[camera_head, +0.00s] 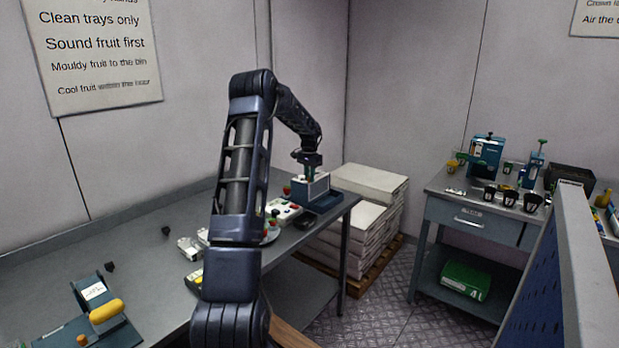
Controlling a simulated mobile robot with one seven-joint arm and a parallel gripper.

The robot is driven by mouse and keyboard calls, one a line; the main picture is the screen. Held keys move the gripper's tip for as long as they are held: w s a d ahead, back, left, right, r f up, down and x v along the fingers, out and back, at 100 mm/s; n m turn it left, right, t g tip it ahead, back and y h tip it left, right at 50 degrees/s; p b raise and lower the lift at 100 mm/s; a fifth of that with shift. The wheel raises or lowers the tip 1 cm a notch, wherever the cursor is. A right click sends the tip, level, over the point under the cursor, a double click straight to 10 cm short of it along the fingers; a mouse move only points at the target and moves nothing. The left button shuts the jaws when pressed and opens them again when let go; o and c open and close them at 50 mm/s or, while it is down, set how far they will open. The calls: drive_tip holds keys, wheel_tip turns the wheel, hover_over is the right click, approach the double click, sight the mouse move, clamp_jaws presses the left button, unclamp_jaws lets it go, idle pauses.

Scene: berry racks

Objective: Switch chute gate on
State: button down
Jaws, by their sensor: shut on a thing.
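My gripper (310,171) is small in the head view, at the end of my arm, pointing down over the far right end of the left bench. It is shut on a small green part, perhaps a handle, on top of a blue-grey box with a pale front panel (317,190). The box stands on a blue base and appears to be the chute gate, but I cannot read its label. The fingers hide most of the green part, so its position cannot be told.
A white box with coloured buttons (283,211) sits on the left bench (150,240), just left of the gate. My arm hides part of the bench. Stacked white trays (368,184) stand on a pallet behind it. A second bench (470,212) holds several cups and devices.

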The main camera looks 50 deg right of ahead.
drive_tip(key=shift+w+r, duration=0.1)
drive_tip(key=shift+r, duration=2.7)
drive_tip(key=c, duration=1.3)
unclamp_jaws()
wheel_tip(320, 180, up, 11)
drive_tip(key=shift+f, duration=0.15)
